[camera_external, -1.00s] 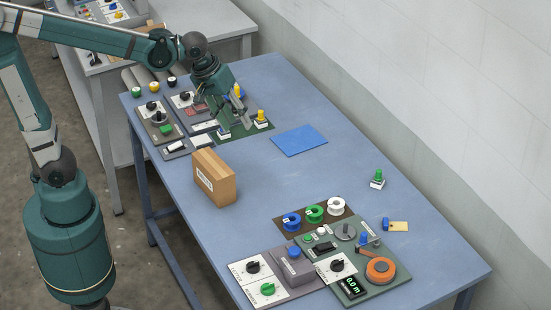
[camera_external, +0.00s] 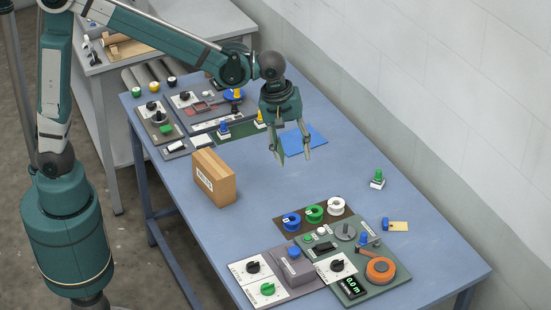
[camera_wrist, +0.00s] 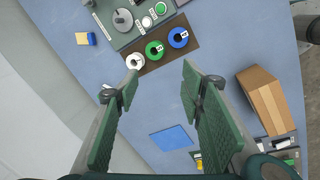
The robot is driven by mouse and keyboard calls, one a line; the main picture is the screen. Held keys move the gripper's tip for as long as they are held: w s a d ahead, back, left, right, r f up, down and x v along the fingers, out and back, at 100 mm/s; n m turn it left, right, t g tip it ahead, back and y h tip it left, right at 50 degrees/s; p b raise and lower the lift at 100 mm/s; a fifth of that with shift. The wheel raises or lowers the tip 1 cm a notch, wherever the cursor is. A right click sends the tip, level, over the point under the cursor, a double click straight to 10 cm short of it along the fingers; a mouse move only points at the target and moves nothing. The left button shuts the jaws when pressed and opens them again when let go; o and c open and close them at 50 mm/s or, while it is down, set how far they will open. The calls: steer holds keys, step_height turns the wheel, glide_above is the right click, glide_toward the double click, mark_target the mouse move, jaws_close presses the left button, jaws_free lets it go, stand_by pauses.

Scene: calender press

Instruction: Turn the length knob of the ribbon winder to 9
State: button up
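The ribbon winder (camera_external: 388,291) is a grey-green panel at the front right of the blue table in the external view. It carries an orange reel (camera_external: 380,270), a display (camera_external: 351,287) that seems to read 0.0 m, and a black knob (camera_external: 337,265) on a white dial plate. I cannot read the dial's marks or confirm that this is the length knob. Part of the panel (camera_wrist: 122,42) shows at the top of the wrist view; that knob is not visible there. My gripper (camera_external: 294,159) is open and empty above the table middle, well behind the winder; its fingers (camera_wrist: 160,82) frame the wrist view.
A dark strip (camera_external: 335,209) with blue, green and white spools lies behind the winder. A grey panel (camera_external: 240,287) with black and green knobs adjoins its left. A cardboard box (camera_external: 214,179) stands left of my gripper. A blue sheet (camera_external: 318,138) lies behind it. The right table edge is mostly clear.

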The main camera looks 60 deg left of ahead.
steer(key=w+d+f+n+g+p, duration=0.1)
steer(key=d+f+n, duration=0.15)
steer(key=d, duration=0.45)
steer(key=w+d+f+n+p, duration=0.15)
steer(key=d+f, duration=0.25)
steer(key=d, duration=0.4)
steer(key=n+g+y+p, duration=0.1)
steer(key=n+p, duration=0.1)
glide_above(337, 264)
steer(key=f, duration=0.5)
steer(key=a+f, duration=0.1)
steer(key=f, duration=0.1)
steer(key=shift+w+f, duration=0.25)
steer(key=shift+f, duration=0.1)
steer(key=shift+f, duration=0.15)
steer(key=shift+f, duration=3.75)
steer(key=shift+c, duration=0.7)
steer(key=c, duration=0.7)
